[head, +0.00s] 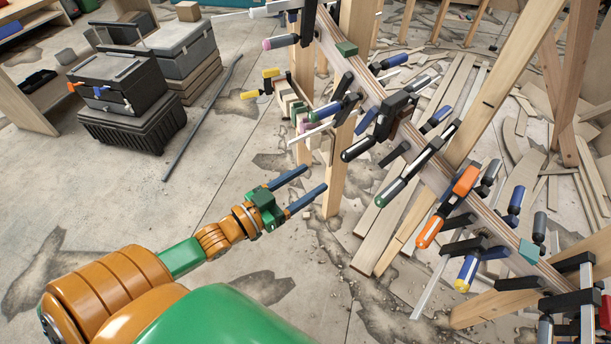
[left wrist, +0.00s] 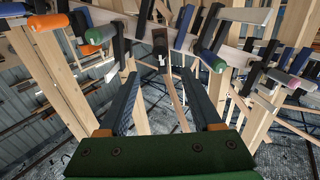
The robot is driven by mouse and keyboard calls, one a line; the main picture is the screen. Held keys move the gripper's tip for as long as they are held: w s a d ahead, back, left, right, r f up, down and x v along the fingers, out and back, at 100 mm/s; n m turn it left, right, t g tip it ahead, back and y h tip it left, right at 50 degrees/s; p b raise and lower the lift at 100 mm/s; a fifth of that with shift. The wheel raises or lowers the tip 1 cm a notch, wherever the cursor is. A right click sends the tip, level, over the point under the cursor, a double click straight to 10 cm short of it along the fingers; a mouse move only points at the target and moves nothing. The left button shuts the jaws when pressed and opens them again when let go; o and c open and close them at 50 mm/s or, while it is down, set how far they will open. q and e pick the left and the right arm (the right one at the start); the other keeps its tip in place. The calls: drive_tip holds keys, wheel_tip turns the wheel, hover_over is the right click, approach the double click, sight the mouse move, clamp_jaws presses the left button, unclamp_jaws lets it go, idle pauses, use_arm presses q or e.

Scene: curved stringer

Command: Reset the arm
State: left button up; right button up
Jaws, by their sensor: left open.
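My left arm, orange and green, reaches in from the lower left in the head view. Its left gripper (head: 315,180) is open, with two dark blue fingers apart and nothing between them. The fingers point up and right toward the clamped curved stringer (head: 481,212), short of it. In the left wrist view the left gripper (left wrist: 166,98) also shows open and empty, with the stringer (left wrist: 232,56) and its clamps beyond the fingertips. My right gripper is not in view.
Many bar clamps, such as an orange-handled clamp (head: 447,205), stick out from the stringer. Wooden posts (head: 338,165) support it. Loose planks (head: 385,235) lie on the floor behind. Stacked toolboxes (head: 120,95) stand at the upper left. The floor left of the arm is mostly clear.

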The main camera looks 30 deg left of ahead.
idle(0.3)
use_arm(q)
drive_tip(key=s+a+f+n+g+y, duration=0.1)
drive_tip(key=s+a+f+g+y, duration=0.15)
drive_tip(key=f, duration=0.65)
drive_tip(key=s+a+f+n+g+y, duration=0.1)
drive_tip(key=s+f+g+y, duration=0.2)
drive_tip(key=f, duration=0.7)
drive_tip(key=s+a+f+n+g+y, duration=0.1)
drive_tip(key=s+a+f+g, duration=0.15)
drive_tip(key=s+f, duration=0.45)
drive_tip(key=s+d+f+g, duration=0.4)
drive_tip(key=s+f, duration=0.3)
drive_tip(key=s, duration=0.2)
drive_tip(key=s+d+f+m+g, duration=0.1)
drive_tip(key=s+d+f+g, duration=0.3)
drive_tip(key=s+f, duration=0.3)
drive_tip(key=shift+s, duration=0.85)
drive_tip(key=shift+d, duration=0.1)
